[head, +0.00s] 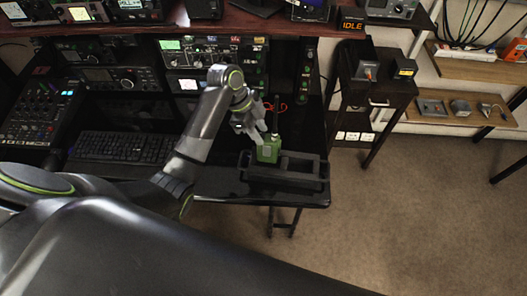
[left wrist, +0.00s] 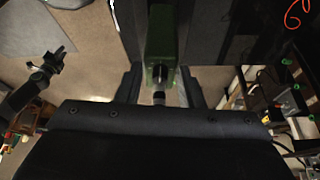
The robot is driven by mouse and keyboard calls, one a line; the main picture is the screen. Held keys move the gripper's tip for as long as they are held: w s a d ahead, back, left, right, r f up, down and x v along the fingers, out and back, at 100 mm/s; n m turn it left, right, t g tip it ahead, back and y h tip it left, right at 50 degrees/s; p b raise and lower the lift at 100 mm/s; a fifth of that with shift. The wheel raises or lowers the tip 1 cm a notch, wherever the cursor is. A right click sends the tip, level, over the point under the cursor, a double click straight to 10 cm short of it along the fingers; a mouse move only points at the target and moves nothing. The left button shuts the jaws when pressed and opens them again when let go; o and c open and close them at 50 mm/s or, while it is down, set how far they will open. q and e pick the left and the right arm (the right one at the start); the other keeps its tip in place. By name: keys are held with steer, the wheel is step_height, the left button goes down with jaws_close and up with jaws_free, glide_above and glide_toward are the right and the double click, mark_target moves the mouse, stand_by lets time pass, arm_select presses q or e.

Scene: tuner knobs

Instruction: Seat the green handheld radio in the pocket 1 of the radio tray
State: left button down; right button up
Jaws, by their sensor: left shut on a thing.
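The green handheld radio (head: 267,151) is upright, its black antenna pointing up, at the left end of the black radio tray (head: 302,183). My left gripper (head: 262,138) is shut on the radio from its upper left. In the left wrist view the green radio (left wrist: 161,40) lies between the two fingers of my left gripper (left wrist: 160,90). The tray's open pocket shows to the right of the radio. I cannot tell whether the radio's lower end is inside a pocket or just above it.
The tray sits near the right front corner of the dark desk (head: 225,184). A keyboard (head: 122,147) lies to the left, and a rack of radio gear (head: 213,52) stands behind. A small dark side table (head: 378,92) stands to the right, with open carpet in front.

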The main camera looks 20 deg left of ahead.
arm_select(q)
steer(key=shift+f+p, duration=0.45)
steer(key=shift+f, duration=2.8)
steer(key=c, duration=1)
jaws_free()
steer(key=shift+f, duration=0.1)
steer(key=shift+o, duration=0.2)
steer(key=shift+r, duration=0.2)
steer(key=b+v, duration=0.2)
steer(key=v, duration=1)
